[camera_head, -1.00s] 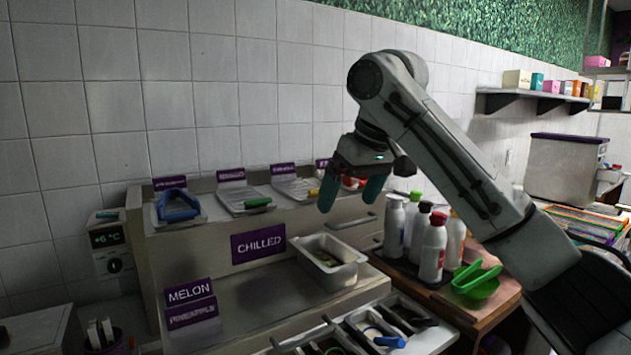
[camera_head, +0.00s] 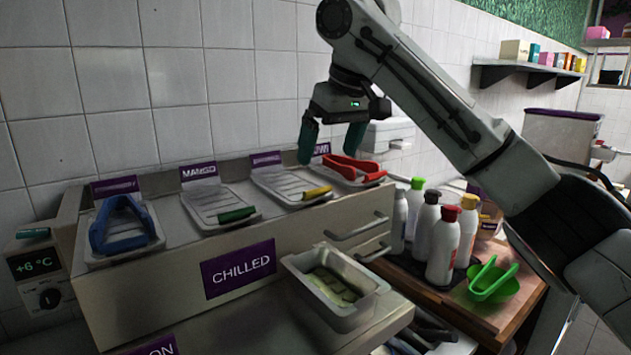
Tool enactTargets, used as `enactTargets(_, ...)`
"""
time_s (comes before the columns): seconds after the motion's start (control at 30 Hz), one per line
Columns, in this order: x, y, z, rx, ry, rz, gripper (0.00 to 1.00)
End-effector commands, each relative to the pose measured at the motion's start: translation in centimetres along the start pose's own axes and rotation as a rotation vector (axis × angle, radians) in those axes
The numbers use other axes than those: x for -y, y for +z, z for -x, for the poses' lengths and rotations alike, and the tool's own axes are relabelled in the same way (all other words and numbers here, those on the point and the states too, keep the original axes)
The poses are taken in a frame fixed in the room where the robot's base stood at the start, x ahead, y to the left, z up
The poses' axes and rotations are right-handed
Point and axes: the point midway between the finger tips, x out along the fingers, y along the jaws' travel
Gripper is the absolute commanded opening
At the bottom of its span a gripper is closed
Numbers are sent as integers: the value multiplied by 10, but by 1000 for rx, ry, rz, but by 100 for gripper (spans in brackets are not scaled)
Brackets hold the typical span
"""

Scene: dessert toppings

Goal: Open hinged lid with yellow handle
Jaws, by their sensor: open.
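The lid with the yellow handle (camera_head: 283,184) is a pale translucent panel. It lies closed on the raised top of the chilled counter, third from the left. Its short yellow handle (camera_head: 317,192) is at the front right edge of the lid. My gripper (camera_head: 331,149) hangs above and behind that handle, over the back of the counter. Its two teal fingers point down, are open and hold nothing. The fingers appear clear of the lid.
A lid with a green handle (camera_head: 236,214) lies just left, and red tongs (camera_head: 352,167) lie on the lid to the right. Blue tongs (camera_head: 122,225) lie farther left. A metal tub (camera_head: 345,309) stands in front. Several bottles (camera_head: 441,245) and a green bowl (camera_head: 491,284) stand right.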

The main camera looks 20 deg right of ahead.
Motion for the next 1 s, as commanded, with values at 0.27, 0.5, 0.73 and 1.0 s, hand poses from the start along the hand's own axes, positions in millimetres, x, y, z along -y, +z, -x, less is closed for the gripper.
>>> enactTargets(0.27, 0, 0, -50, 4, -1, 0, 98)
enactTargets(0.5, 0, 0, -82, 2, -1, -1, 98)
enactTargets(0.73, 0, 0, -91, 0, 0, 0, 98)
enactTargets(1.0, 0, 0, -91, 0, -1, 0, 91)
